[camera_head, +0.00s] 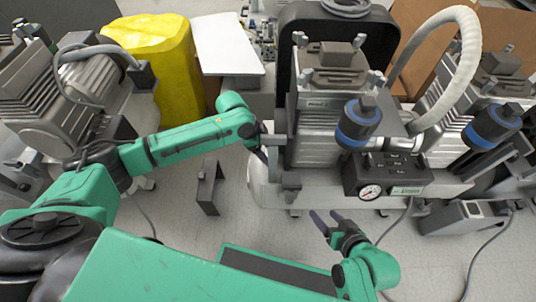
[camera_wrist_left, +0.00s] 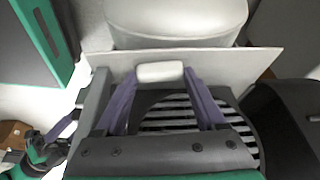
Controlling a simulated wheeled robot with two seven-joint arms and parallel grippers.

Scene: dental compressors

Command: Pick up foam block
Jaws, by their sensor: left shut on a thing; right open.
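In the left wrist view a small white block (camera_wrist_left: 160,72), seemingly the foam block, sits between the purple fingertips of my left gripper (camera_wrist_left: 160,77). The fingers are shut on its two ends. In the head view my left gripper (camera_head: 262,152) is at the left side of the middle compressor (camera_head: 318,130), mostly hidden by its wrist, and the block cannot be made out there. My right gripper (camera_head: 327,217) is open and empty, over the floor in front of the compressor.
A pressure gauge box (camera_head: 387,177) is on the compressor's front, above my right gripper. Another compressor (camera_head: 70,95) stands at the left. A dark bracket (camera_head: 208,187) stands on the open floor.

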